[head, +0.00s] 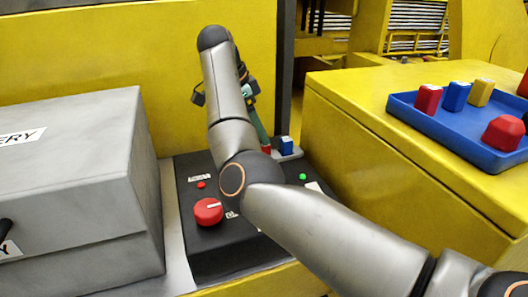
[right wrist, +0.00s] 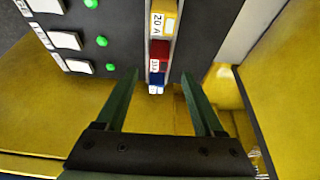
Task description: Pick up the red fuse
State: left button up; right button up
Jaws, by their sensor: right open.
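A red fuse (right wrist: 159,50) sits in a light strip on the dark control box, between a yellow fuse marked 20 A (right wrist: 163,20) and a blue fuse (right wrist: 156,79). In the head view this red fuse (head: 266,150) shows only in part beside my arm, near the blue one (head: 286,145). Another red fuse (head: 428,98) stands in the blue tray. My right gripper (right wrist: 160,76) is open and empty. Its green fingers point towards the fuse strip, one on each side of it in the wrist view; I cannot tell the remaining distance. My left gripper is out of view.
The blue tray (head: 407,108) on the yellow housing (head: 340,85) also holds blue and yellow fuses and a red knob-like part (head: 503,133). The control box (head: 188,240) has a red knob (head: 208,211). A grey battery box (head: 75,185) stands at left.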

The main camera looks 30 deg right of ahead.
jog(key=shift+a+x, duration=0.2)
jog(key=shift+x, duration=2.5)
jog(key=shift+f, duration=0.1)
jog(key=shift+c, duration=0.2)
grip_shut()
